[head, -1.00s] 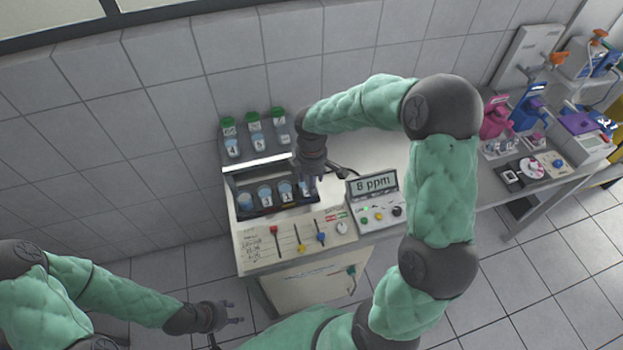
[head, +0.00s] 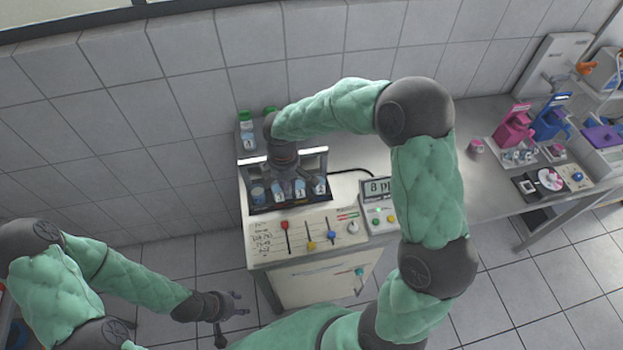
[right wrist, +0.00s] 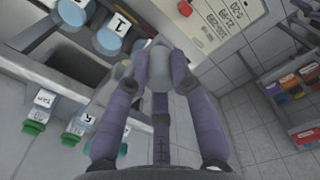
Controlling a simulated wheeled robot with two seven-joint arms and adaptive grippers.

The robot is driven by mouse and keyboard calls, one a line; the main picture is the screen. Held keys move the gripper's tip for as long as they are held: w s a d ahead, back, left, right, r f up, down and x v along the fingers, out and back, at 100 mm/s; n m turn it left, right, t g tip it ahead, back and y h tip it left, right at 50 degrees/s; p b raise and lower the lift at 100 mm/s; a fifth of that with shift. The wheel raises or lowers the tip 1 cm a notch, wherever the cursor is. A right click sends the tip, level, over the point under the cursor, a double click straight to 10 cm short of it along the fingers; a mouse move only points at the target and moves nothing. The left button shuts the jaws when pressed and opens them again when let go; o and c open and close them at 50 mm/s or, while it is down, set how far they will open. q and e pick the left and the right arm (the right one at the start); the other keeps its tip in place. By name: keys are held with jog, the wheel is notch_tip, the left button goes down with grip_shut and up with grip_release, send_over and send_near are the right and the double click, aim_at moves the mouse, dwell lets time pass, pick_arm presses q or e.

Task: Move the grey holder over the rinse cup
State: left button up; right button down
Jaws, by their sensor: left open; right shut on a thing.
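My right gripper (head: 290,180) hangs over the cup tray (head: 290,205) on the bench and covers part of it. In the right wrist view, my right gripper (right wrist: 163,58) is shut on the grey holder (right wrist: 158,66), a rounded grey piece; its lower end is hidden. The holder cannot be made out in the head view. The leftmost cup (head: 258,194) shows no clear number and may be the rinse cup; it stands left of the gripper. Several numbered cups stand beside it. My left gripper (head: 236,304) is open and empty, low in front of the bench.
Green-capped bottles (head: 246,120) stand behind the tray, partly hidden by my right arm. The sliders panel (head: 300,240) lies in front, with the ppm meter (head: 380,190) to its right. Pink and blue devices (head: 514,125) stand on the right bench.

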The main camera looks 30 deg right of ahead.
jog(key=w+a, duration=0.2)
jog(key=a, duration=0.7)
jog(key=shift+w+a, duration=0.15)
jog(key=shift+a, duration=0.15)
jog(key=c, duration=1.2)
grip_release()
jog(key=shift+o, duration=0.7)
jog(key=shift+a, duration=0.25)
jog(key=shift+d, duration=0.1)
notch_tip(320, 180, up, 12)
